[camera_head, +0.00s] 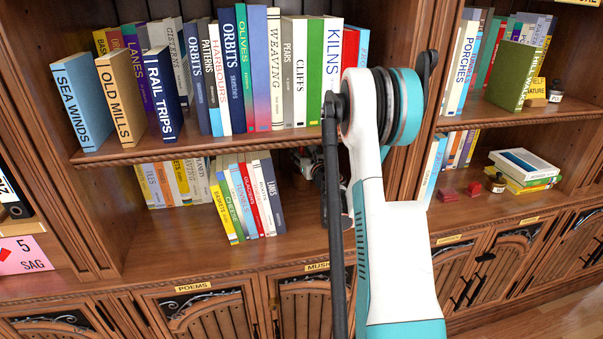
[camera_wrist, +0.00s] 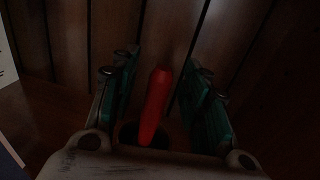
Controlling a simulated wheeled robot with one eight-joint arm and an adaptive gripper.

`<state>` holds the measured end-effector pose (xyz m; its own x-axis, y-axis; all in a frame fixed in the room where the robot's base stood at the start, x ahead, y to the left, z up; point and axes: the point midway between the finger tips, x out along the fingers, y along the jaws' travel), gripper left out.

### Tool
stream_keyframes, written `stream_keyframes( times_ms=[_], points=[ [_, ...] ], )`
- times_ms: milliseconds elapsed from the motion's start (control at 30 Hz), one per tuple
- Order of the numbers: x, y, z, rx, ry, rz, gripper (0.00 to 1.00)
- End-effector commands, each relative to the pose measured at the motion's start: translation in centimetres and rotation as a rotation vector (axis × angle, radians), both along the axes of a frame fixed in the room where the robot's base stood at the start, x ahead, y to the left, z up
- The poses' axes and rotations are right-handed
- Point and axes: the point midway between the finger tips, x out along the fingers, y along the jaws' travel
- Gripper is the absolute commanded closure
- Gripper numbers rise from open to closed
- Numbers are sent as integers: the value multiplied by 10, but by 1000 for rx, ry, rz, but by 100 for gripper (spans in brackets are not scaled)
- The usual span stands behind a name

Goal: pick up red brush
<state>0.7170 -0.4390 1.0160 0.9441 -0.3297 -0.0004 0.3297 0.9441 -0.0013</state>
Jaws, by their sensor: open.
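The red brush (camera_wrist: 154,108) shows in the wrist view as a smooth red handle, with a dark rounded part at its lower end. My gripper (camera_wrist: 160,72) is open, with one teal finger on each side of the red handle. Gaps show between the handle and both fingers, so the brush is not gripped. In the head view my gripper is mostly hidden behind my arm, inside the lower shelf bay. The brush cannot be seen there.
Lower-shelf books (camera_head: 249,196) stand left of my arm. The upper shelf board (camera_head: 228,142), full of books, lies above that bay. A wooden back panel (camera_wrist: 215,45) is close in the wrist view. At right, a book stack (camera_head: 524,170) lies near small red items (camera_head: 448,194).

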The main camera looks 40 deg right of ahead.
Motion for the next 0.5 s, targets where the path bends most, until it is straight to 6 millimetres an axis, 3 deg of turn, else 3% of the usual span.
stream_keyframes(
  times_ms=[167,333,500],
  points=[
    [0,0,0,0,0,0,60],
    [0,0,0,0,0,0,99],
    [0,0,0,0,0,0,100]
  ],
)
